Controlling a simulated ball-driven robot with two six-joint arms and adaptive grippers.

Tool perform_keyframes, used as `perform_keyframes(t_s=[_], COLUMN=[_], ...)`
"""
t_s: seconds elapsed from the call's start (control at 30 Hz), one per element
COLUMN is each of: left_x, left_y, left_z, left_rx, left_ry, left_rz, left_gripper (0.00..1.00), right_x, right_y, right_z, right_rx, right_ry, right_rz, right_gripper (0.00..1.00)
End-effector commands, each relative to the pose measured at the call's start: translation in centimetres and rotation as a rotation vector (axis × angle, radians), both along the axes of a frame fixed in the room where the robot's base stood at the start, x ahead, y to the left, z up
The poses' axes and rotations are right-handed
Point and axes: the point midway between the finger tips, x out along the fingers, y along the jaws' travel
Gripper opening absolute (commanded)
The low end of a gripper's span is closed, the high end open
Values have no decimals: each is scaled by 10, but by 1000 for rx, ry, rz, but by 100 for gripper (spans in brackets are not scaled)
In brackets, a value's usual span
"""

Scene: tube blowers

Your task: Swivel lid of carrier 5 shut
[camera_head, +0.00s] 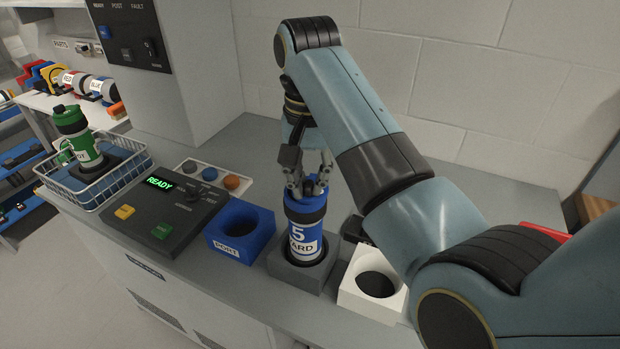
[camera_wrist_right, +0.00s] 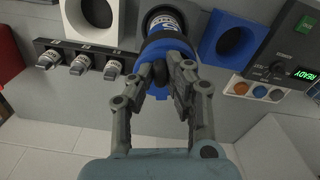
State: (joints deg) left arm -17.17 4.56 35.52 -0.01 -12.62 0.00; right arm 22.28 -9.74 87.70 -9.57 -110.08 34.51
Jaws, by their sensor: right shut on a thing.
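Carrier 5 (camera_head: 304,236) is a blue cylinder with a white label reading 5 and WARD. It stands upright in a dark grey holder (camera_head: 291,273) on the counter. My right gripper (camera_head: 308,188) comes down from above and is shut on the carrier's blue top. In the right wrist view the fingers of the right gripper (camera_wrist_right: 167,78) sit around the blue lid (camera_wrist_right: 165,48), with a dark knob between them. The fingers hide part of the lid, so I cannot tell how far it is swivelled. My left gripper is not in view.
A blue PORT block (camera_head: 226,245) stands left of the holder, a white block (camera_head: 352,292) right of it. A READY console (camera_head: 190,226) and a wire basket (camera_head: 118,187) with a green carrier (camera_head: 76,133) are further left. A wall stands behind.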

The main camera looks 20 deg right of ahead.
Motion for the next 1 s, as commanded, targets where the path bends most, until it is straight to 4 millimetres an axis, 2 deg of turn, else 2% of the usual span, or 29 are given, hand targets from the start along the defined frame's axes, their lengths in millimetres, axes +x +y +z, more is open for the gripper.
perform_keyframes(t_s=[0.27, 0.3, 0.47, 1.0], left_x=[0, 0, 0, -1], left_y=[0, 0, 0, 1], left_z=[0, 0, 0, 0], left_rx=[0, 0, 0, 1], left_ry=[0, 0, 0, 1], left_rz=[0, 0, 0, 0], left_gripper=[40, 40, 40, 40], right_x=[0, 0, 0, 0], right_y=[0, 0, 0, -1], right_z=[0, 0, 0, 0], right_rx=[0, 0, -1, 0], right_ry=[0, 0, -1, 0], right_rz=[0, 0, 1, 13], right_gripper=[0, 15, 36, 37])
